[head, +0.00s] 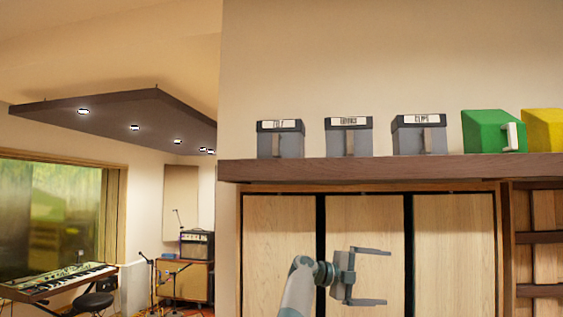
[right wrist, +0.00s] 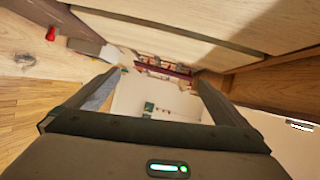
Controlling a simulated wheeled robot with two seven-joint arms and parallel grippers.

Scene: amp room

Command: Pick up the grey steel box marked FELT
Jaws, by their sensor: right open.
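Three grey steel boxes with dark lids, white labels and front handles stand in a row on a high brown shelf (head: 350,172) in the head view. The left box (head: 280,144) has a small label that seems to read FELT. The middle box (head: 349,138) and the right grey box (head: 419,136) bear other labels, too small to read surely. My right gripper (head: 387,276) is open and empty, below the shelf in front of the wooden doors, lower than the boxes and right of the FELT box. Its open fingers also show in the right wrist view (right wrist: 152,90). My left gripper is out of view.
A green box (head: 483,132) and a yellow box (head: 543,128) stand further right on the shelf. Wooden panel doors (head: 453,250) fill the wall below it. At the left are a keyboard (head: 60,280), a stool (head: 92,301) and an amplifier (head: 197,245).

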